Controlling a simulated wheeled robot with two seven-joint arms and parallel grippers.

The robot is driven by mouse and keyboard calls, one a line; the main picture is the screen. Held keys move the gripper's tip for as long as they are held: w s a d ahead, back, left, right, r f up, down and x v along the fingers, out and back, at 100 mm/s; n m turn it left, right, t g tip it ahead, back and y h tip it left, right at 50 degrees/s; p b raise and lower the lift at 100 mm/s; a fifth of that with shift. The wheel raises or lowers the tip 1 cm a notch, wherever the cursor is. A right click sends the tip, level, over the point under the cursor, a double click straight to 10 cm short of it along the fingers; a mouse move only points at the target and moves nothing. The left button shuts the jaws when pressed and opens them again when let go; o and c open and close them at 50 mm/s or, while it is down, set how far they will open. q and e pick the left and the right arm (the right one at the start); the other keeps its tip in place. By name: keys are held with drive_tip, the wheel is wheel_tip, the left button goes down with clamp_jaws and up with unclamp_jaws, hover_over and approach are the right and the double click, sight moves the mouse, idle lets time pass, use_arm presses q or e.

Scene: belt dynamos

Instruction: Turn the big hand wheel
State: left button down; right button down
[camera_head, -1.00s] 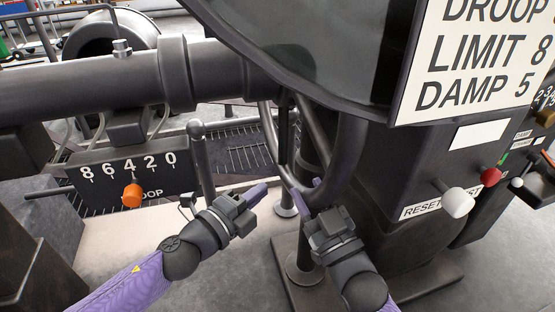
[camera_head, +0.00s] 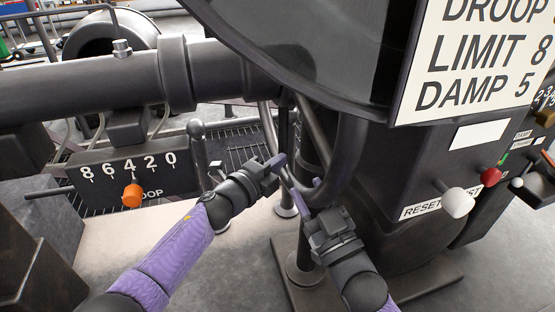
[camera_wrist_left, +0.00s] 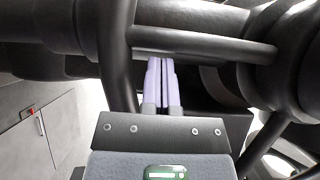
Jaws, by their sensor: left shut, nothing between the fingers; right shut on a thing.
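The big hand wheel (camera_head: 352,150) is a dark ring, seen partly from the side below the large dark housing; its upper part is hidden. My right gripper (camera_head: 308,188) is shut on the lower rim. My left gripper (camera_head: 275,163) is shut and empty, its purple fingertips close to the left side of the rim. In the left wrist view, the shut fingers (camera_wrist_left: 162,84) point toward a dark crossbar, with a dark curved bar (camera_wrist_left: 116,55) just left of them. Whether they touch the wheel I cannot tell.
A numbered panel with an orange knob (camera_head: 132,195) stands at left, beside an upright post with a rounded top (camera_head: 198,150). A thick pipe (camera_head: 85,85) runs above. A white RESET knob (camera_head: 458,202) and a red knob (camera_head: 491,175) project at right.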

drive_tip(key=shift+s+a+r, duration=0.1)
drive_tip(key=shift+r, duration=0.1)
use_arm(q)
drive_tip(key=shift+w+a+r, duration=0.1)
drive_tip(key=shift+w+a, duration=0.1)
drive_tip(key=shift+w, duration=0.3)
drive_tip(key=shift+w+a, duration=0.2)
drive_tip(key=shift+w, duration=0.25)
drive_tip(key=shift+d, duration=0.1)
use_arm(e)
drive_tip(key=c, duration=0.6)
unclamp_jaws()
drive_tip(key=shift+r, duration=0.1)
drive_tip(key=o, duration=0.3)
use_arm(q)
drive_tip(key=shift+d, duration=0.1)
use_arm(e)
drive_tip(key=shift+o, duration=0.2)
drive_tip(key=shift+f, duration=0.2)
